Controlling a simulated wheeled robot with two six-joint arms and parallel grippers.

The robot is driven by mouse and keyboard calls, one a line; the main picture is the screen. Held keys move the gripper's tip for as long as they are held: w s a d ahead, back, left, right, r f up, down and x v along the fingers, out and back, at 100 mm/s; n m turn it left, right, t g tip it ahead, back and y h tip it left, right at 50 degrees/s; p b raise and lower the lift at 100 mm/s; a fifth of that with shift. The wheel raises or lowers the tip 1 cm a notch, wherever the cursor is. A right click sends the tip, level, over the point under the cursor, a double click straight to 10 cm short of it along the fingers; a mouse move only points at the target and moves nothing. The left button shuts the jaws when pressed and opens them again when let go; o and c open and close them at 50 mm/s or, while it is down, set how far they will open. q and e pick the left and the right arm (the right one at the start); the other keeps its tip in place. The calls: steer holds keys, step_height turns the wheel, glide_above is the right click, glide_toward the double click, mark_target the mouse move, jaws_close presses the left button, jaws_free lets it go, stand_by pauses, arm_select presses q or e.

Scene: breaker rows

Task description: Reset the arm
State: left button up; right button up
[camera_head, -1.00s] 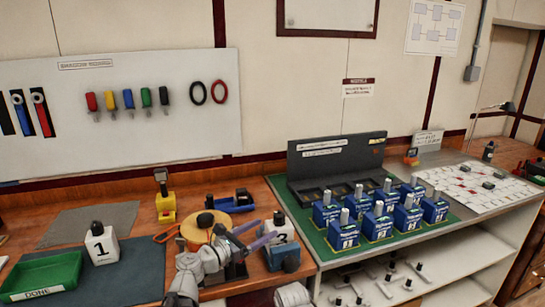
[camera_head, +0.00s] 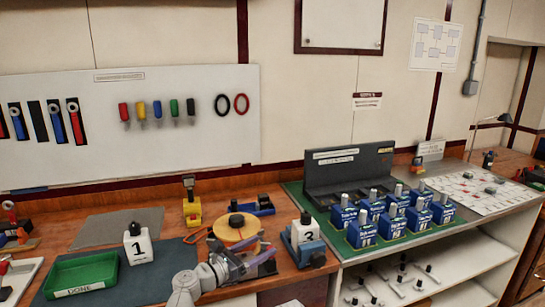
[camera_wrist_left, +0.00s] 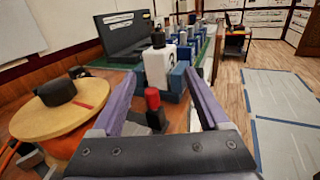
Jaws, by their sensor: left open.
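My left gripper (camera_head: 260,254) comes in from the lower left in the head view, over the front edge of the bench. Its two purple fingers are apart and nothing is between them. The left wrist view shows the same open fingers (camera_wrist_left: 160,100). Beyond them stand a dark part with a red top (camera_wrist_left: 152,98) and a white block with a black knob (camera_wrist_left: 158,65). That white block, marked 3 (camera_head: 305,231), sits on a blue holder right of the gripper in the head view. My right gripper is not in view.
A round yellow-tan disc with a black knob (camera_head: 236,230) lies just behind the gripper. White block 1 (camera_head: 138,245) and a green DONE tray (camera_head: 80,275) stand left. Several blue breaker units (camera_head: 362,233) stand on a green mat at right. A grey mat (camera_head: 120,226) is mostly bare.

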arm_select(q)
steer(key=s+f+m+g+y, duration=0.3)
steer(key=s+f+m+g, duration=0.1)
steer(key=f+m, duration=0.35)
steer(key=s+f+m+g+y, duration=0.25)
steer(key=s+f+m, duration=0.25)
steer(key=f+m, duration=0.25)
steer(key=s+a+f+m+g+y, duration=0.55)
steer(key=s+a+m+y, duration=0.3)
steer(key=a+m, duration=0.4)
steer(key=s+d+r+m+p, duration=0.1)
steer(key=s+d+r+p, duration=0.1)
steer(key=d, duration=0.3)
steer(key=s+d+r+m+p, duration=0.1)
steer(key=s+d+r+p, duration=0.2)
steer(key=d+r+p, duration=0.1)
steer(key=shift+s+d+y+p, duration=0.35)
steer(key=shift+d+p, duration=0.25)
steer(key=shift+d, duration=0.25)
